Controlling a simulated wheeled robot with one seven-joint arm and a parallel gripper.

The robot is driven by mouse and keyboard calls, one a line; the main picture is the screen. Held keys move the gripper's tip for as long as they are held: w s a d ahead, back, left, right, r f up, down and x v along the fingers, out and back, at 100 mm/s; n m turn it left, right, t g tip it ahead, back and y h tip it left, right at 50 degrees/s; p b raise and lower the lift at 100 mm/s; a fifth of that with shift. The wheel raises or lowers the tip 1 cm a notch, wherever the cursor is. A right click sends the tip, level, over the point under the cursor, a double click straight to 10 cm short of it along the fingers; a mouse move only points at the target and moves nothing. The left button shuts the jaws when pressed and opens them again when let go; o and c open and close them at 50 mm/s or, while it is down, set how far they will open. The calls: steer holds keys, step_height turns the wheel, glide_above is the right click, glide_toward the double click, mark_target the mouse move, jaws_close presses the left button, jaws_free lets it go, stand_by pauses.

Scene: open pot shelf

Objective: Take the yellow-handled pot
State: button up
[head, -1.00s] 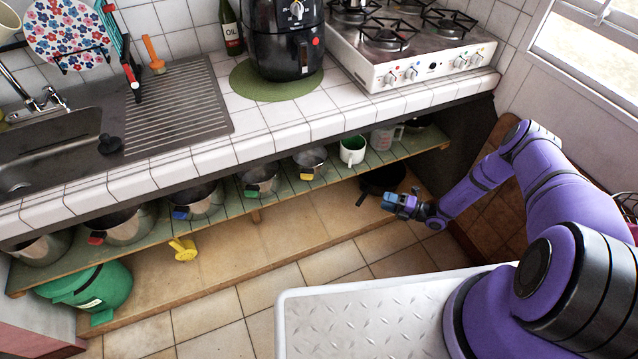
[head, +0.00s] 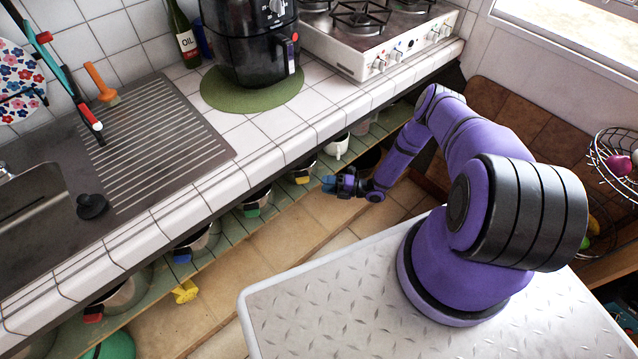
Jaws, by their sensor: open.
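The yellow-handled pot (head: 302,179) stands on the green slatted shelf (head: 228,232) under the counter. Its yellow handle faces out at the shelf's front edge, and the counter edge hides most of its body. My gripper (head: 328,184) is just right of the handle and in front of the shelf, apart from the pot. Its blue fingers point left and it is open and empty.
A green-handled pot (head: 252,208) stands left and a white mug (head: 337,147) right of the yellow-handled pot. Pots with blue (head: 182,256) and red (head: 93,316) handles stand further left. The tiled counter (head: 262,150) overhangs the shelf.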

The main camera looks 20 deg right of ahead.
mark_target(299, 179)
steer(key=shift+w+a, duration=0.1)
steer(key=shift+a, duration=0.05)
steer(key=x, duration=1)
steer(key=shift+w+a, duration=0.15)
jaws_close()
